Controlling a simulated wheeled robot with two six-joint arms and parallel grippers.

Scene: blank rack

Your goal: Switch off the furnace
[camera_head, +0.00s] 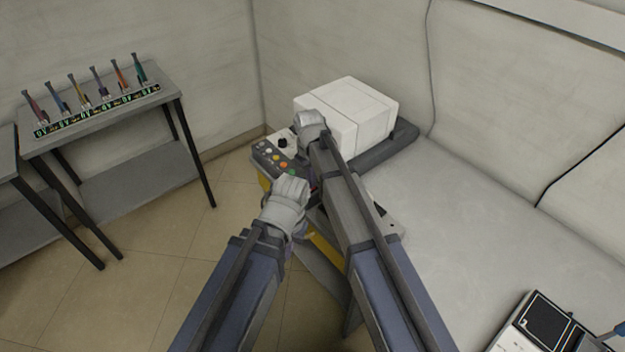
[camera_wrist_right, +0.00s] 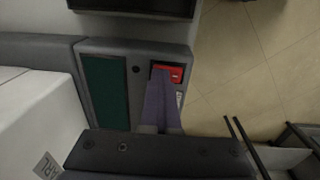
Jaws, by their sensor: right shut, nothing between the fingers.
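The furnace (camera_head: 345,112) is a white box on a dark grey base at the back of the bench. A sloped panel with a black knob and several coloured buttons (camera_head: 273,158) is at its left. In the right wrist view, a red switch (camera_wrist_right: 172,70) is set in a grey panel beside a green plate. My right gripper (camera_wrist_right: 160,78) is shut and empty, its purple fingertips at the switch's lower left edge; contact cannot be told. Its fingers are hidden in the head view. My left arm's pale end (camera_head: 285,196) is near the panel; its jaws are unclear.
The light grey bench (camera_head: 490,230) is largely clear right of my arms. A device with a dark screen (camera_head: 543,318) lies at the lower right. A table (camera_head: 100,128) at the left bears a rack of several coloured tools. Tiled floor lies between.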

